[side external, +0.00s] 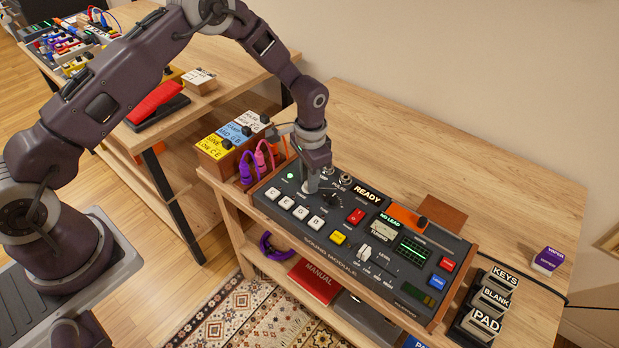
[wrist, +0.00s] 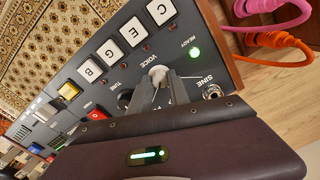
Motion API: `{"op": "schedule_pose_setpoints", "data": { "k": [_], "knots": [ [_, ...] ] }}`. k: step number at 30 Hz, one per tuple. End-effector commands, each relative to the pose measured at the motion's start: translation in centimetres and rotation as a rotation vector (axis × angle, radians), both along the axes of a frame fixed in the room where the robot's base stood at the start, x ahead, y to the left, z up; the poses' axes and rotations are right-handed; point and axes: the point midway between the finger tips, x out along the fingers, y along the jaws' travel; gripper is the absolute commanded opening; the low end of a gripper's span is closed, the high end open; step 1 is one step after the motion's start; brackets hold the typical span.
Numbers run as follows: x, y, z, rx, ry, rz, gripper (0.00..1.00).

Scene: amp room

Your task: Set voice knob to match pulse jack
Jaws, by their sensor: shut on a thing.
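The sound module (side external: 290,228) lies on the wooden bench, its dark panel facing up. My gripper (side external: 313,182) points down at its upper left part. In the wrist view my gripper (wrist: 160,88) is shut on the pale voice knob (wrist: 158,72), beside the word VOICE. The knob's pointer direction is hard to make out. A metal jack (wrist: 212,91) sits by the SINE label. In the side view the PULSE label shows just right of my gripper, with a metal jack (side external: 346,179) near it. My gripper hides part of this area.
Labelled blocks (side external: 490,300) stand at the right.

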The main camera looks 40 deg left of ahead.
Motion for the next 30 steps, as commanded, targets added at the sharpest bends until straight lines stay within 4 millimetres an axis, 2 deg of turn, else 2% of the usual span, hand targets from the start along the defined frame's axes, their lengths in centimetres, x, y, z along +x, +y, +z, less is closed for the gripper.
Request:
{"op": "schedule_pose_setpoints", "data": {
  "k": [8,22,23,25,30],
  "knots": [
    [0.08,0.00,0.10,0.000,-0.002,-0.064,0.00],
    [0.08,-0.01,0.11,0.000,-0.003,-0.073,0.00],
    [0.08,-0.01,0.11,0.000,-0.003,-0.073,0.28],
    [0.08,0.00,0.09,0.000,-0.002,-0.073,0.42],
    [0.04,-0.01,0.05,0.000,-0.001,-0.073,0.44]
  ]
}}
